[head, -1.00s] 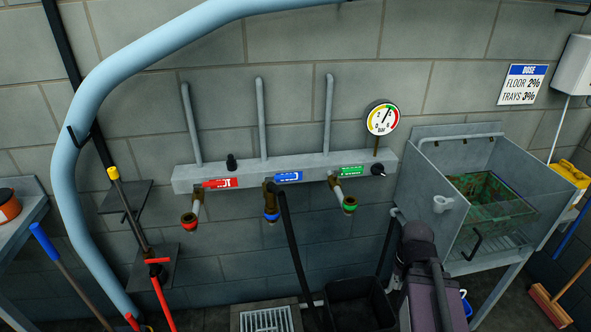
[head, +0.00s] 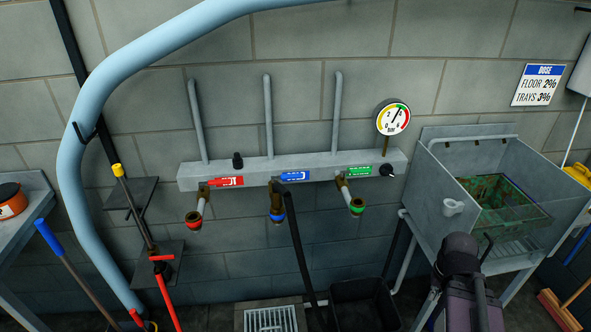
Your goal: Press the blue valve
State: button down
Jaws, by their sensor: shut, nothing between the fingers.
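The blue valve (head: 277,216) hangs under the middle of a grey wall manifold (head: 330,167), below a blue label (head: 295,176). It has a brass-coloured body and a blue ring at its lower end. A red-ringed valve (head: 193,219) hangs to its left under a red label, and a green-ringed valve (head: 356,206) to its right under a green label. A black hose (head: 298,245) runs down beside the blue valve. I cannot make out my gripper in the head view, and nothing is seen touching the blue valve.
A pressure gauge (head: 393,118) stands above the manifold's right end. A grey sink (head: 560,205) holds a dirty green tray (head: 508,205). A dark purple-grey body (head: 462,285) stands low in front. A black bin (head: 365,305) and a floor drain (head: 270,320) lie below. A thick light-blue pipe (head: 68,190) curves at left.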

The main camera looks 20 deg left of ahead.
aim_at(293, 176)
jog(key=z, duration=0.1)
jog(key=k, duration=1.3)
jog(key=u, duration=0.4)
jog(key=i, duration=1.05)
jog(key=u, duration=0.1)
